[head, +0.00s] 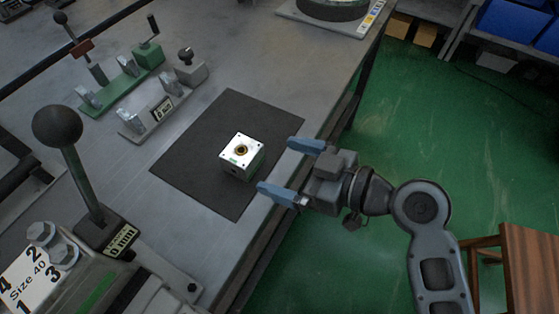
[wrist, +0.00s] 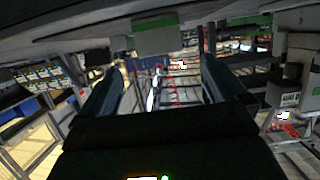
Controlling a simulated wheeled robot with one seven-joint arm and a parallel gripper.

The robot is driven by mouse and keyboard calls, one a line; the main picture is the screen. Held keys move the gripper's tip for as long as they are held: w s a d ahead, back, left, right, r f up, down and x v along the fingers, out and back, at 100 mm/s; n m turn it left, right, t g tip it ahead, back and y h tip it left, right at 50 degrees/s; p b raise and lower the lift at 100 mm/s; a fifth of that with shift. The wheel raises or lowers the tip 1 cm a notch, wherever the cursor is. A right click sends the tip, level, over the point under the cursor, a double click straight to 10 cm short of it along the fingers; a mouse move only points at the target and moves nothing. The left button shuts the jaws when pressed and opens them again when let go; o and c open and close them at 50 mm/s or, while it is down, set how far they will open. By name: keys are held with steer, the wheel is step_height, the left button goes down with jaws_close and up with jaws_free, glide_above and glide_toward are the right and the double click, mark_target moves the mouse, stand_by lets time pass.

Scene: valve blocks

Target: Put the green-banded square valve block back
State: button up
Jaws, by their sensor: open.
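The square valve block (head: 241,150) has a white top with a dark, brass-rimmed hole and corner holes. It sits on the black mat (head: 200,155) on the grey bench, and a faint green tint shows on its near side. My gripper (head: 276,166) is open and empty, right of the block and apart from it, with its blue fingers pointing left toward it. In the wrist view my gripper (wrist: 161,66) shows two spread fingers with nothing between them. A grey shape with a green band (wrist: 155,36) at the top there may be the block.
A green-based clamp fixture (head: 122,88) and a grey-based one (head: 157,115) stand at the back left. A large lever device (head: 85,195) with a "Size 40" plate fills the near left. A round item (head: 330,8) lies at the far end. The bench's right edge runs beneath my gripper.

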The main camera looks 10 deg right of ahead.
steer(key=shift+s+d, duration=0.1)
steer(key=s+d+f+m+t+h, duration=0.25)
steer(key=s+d+m+h, duration=0.2)
steer(key=s, duration=0.25)
steer(key=s+d+f+m+t+h, duration=0.1)
steer(key=s+d+f+m+h, duration=0.25)
steer(key=s+d, duration=0.25)
steer(key=s+d+r+m+t+h, duration=0.1)
steer(key=s+d+r, duration=0.1)
steer(key=s+r, duration=0.3)
steer(key=s+d+r+m+t+h, duration=0.1)
steer(key=s+r, duration=0.4)
steer(key=s, duration=0.5)
steer(key=shift+d+h, duration=0.8)
steer(key=shift+d, duration=0.2)
steer(key=shift+s+f, duration=0.1)
